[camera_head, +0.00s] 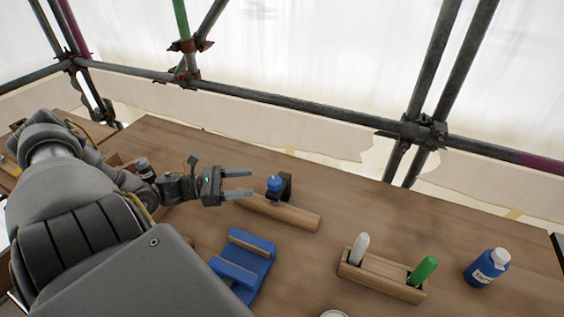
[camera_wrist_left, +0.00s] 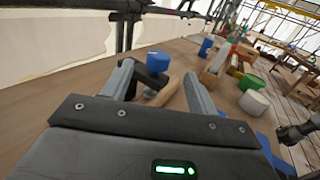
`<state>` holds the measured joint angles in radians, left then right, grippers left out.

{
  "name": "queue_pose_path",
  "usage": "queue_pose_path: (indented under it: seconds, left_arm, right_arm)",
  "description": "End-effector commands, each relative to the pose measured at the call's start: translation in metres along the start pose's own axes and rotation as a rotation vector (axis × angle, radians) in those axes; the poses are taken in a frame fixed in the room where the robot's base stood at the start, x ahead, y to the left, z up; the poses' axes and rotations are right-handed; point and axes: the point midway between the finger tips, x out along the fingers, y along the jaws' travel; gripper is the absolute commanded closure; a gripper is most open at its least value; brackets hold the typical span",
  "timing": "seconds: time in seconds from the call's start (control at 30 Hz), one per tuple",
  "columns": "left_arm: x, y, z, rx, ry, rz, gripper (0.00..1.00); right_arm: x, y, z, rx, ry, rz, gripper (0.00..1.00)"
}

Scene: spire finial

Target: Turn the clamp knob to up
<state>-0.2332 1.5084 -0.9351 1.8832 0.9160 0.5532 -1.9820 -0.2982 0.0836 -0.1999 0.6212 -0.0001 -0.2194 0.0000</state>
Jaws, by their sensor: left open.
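The blue clamp knob (camera_head: 274,183) sits at a black clamp bracket (camera_head: 286,187) by a wooden bar (camera_head: 290,213) on the bench. My left gripper (camera_head: 251,182) is open and empty. Its fingers point right at the knob, with the tips just short of it in the head view. In the left wrist view the blue knob (camera_wrist_left: 158,62) shows between and beyond the open fingertips (camera_wrist_left: 158,70). Which way the knob is turned cannot be told. A dark arm end (camera_wrist_left: 297,131) at the right edge of the left wrist view may be my right gripper; its jaws are unclear.
A blue cradle (camera_head: 258,246) lies in front of the bar. A wooden holder (camera_head: 380,280) with a white and a green piece stands to the right, and a blue bottle (camera_head: 487,267) beyond it. Scaffold pipes (camera_head: 300,111) run behind the bench. The bench's back middle is clear.

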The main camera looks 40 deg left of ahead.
Motion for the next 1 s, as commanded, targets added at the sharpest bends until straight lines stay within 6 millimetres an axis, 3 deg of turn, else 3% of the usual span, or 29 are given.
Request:
queue_pose_path:
  seconds: [0.1, 0.4, 0.8, 1.0]
  left_arm:
    - [0.001, 0.000, -0.015, 0.001, -0.001, -0.001, 0.41]
    - [0.007, 0.000, -0.013, 0.000, -0.005, 0.002, 0.41]
    - [0.076, 0.001, -0.010, 0.001, -0.008, 0.003, 0.41]
    - [0.100, 0.001, -0.012, 0.001, -0.004, 0.003, 0.41]
  right_arm:
    - [0.015, -0.003, 0.008, 0.001, -0.009, -0.003, 0.41]
    - [0.013, -0.008, 0.006, 0.003, -0.008, -0.009, 0.41]
    - [-0.004, -0.005, 0.000, 0.002, -0.002, -0.006, 0.41]
    - [-0.009, -0.003, 0.000, 0.001, -0.002, -0.003, 0.41]
